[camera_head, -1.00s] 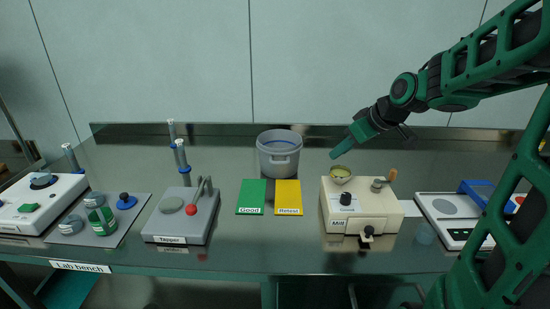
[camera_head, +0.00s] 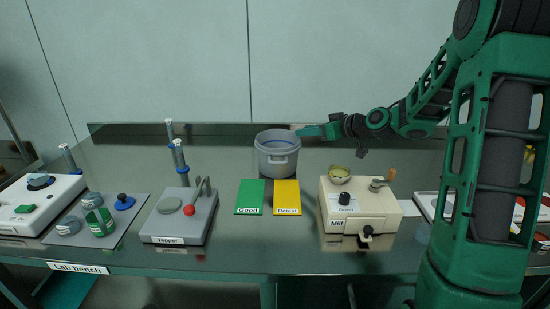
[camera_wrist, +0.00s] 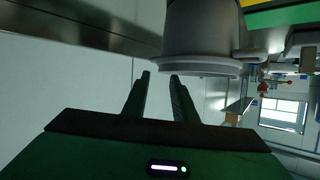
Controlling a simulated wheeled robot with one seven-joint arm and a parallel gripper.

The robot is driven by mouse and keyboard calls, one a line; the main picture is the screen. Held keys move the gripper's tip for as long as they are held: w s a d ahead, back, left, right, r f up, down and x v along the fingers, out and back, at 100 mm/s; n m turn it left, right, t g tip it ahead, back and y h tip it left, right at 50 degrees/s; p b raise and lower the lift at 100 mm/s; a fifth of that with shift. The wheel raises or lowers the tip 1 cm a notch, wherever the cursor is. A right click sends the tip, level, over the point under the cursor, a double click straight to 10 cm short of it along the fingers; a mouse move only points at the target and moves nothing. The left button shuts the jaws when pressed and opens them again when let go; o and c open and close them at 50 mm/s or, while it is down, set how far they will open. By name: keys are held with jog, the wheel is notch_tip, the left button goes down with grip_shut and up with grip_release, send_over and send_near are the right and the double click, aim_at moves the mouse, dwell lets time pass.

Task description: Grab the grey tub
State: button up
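I cannot tell from these views whether a fingertip touches the rim.
A green card (camera_head: 250,197) and a yellow card (camera_head: 287,198) lie in front of the tub. The mill (camera_head: 358,212) is at front right, the tapper (camera_head: 180,222) at front left. Tall cylinders (camera_head: 179,157) stand left of the tub.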

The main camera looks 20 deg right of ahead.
jog(key=shift+x, duration=3.1)
jog(key=shift+s, duration=0.1)
jog(key=shift+c, duration=0.6)
jog(key=shift+f, duration=0.1)
grip_shut()
